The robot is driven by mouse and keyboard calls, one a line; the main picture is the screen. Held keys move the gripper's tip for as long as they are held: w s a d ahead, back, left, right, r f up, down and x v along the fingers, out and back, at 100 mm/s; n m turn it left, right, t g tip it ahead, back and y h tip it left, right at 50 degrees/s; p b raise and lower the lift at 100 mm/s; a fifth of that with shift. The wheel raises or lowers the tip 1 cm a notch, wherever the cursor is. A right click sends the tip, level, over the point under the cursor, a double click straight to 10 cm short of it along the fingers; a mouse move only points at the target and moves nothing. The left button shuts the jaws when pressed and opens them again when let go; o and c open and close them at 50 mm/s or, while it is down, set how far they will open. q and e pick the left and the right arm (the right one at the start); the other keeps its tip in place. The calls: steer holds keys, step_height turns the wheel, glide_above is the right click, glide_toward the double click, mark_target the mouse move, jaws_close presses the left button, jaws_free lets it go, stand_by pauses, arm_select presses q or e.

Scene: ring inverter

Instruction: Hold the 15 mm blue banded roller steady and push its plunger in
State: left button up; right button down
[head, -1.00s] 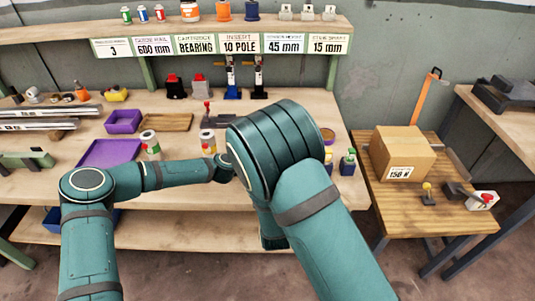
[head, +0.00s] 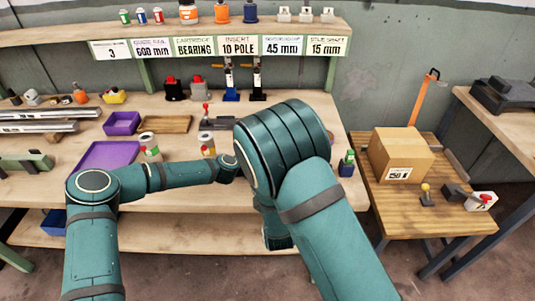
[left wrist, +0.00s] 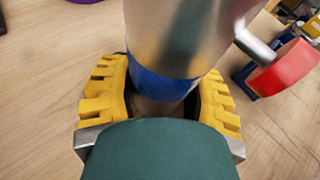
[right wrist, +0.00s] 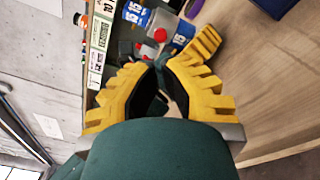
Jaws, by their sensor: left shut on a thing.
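In the left wrist view, a large shiny metal cylinder with a blue band, the blue banded roller (left wrist: 185,40), stands between the yellow fingers of my left gripper (left wrist: 160,100). The gripper is shut on it near the band. My right gripper (right wrist: 160,68) shows yellow fingers drawn in toward each other, with no held thing visible. In the head view my right arm hides both grippers and the roller.
The wooden bench (head: 50,180) carries purple trays (head: 110,156), cans (head: 149,145) and a red-knobbed device (head: 207,125). Red-topped units (head: 173,88) stand further back. A cardboard box (head: 400,154) sits on the side table at right.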

steer(key=s+d+n+g+y, duration=0.1)
steer(key=s+d+g+y, duration=0.2)
steer(key=d+g+y, duration=0.3)
steer(key=d+y, duration=0.1)
steer(key=y, duration=0.4)
steer(key=shift+d+r+n+y, duration=0.2)
steer(key=shift+r+n+y, duration=0.1)
steer(key=shift+r, duration=0.1)
steer(key=shift+a, duration=0.1)
steer(key=w+d+x, duration=0.2)
steer(key=x, duration=1)
steer(key=shift+w+a, duration=0.3)
steer(key=shift+w, duration=0.05)
